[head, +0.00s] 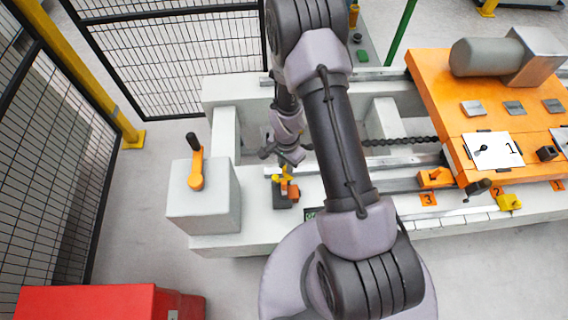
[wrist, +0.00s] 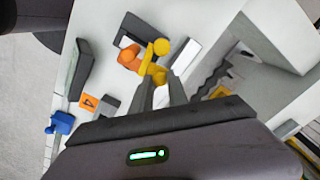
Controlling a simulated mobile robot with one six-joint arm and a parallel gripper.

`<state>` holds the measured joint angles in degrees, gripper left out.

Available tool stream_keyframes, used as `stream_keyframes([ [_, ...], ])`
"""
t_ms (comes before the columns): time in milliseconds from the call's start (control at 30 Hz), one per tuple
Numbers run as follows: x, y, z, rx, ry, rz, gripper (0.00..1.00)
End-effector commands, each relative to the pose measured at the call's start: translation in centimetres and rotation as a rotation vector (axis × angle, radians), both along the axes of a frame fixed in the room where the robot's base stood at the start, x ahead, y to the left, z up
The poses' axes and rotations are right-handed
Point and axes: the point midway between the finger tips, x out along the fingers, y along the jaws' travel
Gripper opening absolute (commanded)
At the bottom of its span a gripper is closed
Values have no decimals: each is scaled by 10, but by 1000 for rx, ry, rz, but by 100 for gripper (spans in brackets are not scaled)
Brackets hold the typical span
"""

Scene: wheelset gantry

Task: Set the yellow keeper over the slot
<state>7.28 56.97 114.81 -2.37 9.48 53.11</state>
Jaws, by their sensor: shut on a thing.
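The yellow keeper (wrist: 150,68) is between the tips of my gripper (wrist: 163,92) in the wrist view, with a round end (wrist: 162,46) beyond the tips. It also shows small in the head view (head: 285,173), just below my gripper (head: 282,160). My gripper is shut on it. An orange part (wrist: 128,57) is right beside the keeper, at a dark block (wrist: 130,28) on the pale bed; the block also shows in the head view (head: 281,196). I cannot tell the slot apart, nor whether the keeper touches the block.
An orange tag marked 4 (wrist: 88,102) and a blue part (wrist: 60,123) lie near the bed's edge. A pale pedestal with an orange lever (head: 196,172) stands left. An orange plate (head: 440,85) carrying a motor is at right. Black mesh fencing (head: 170,60) stands behind.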

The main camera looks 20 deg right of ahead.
Motion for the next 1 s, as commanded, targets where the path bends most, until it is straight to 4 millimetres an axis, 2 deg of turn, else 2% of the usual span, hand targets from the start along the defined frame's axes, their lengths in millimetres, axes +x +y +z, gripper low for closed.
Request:
stream_keyframes([
  [400, -7, -1, 0, 0, 0, -157, 0],
  [933, -8, -1, 0, 0, 0, -177, 0],
  [967, -8, -1, 0, 0, 0, -177, 24],
  [1000, -8, -1, 0, 0, 0, -177, 31],
])
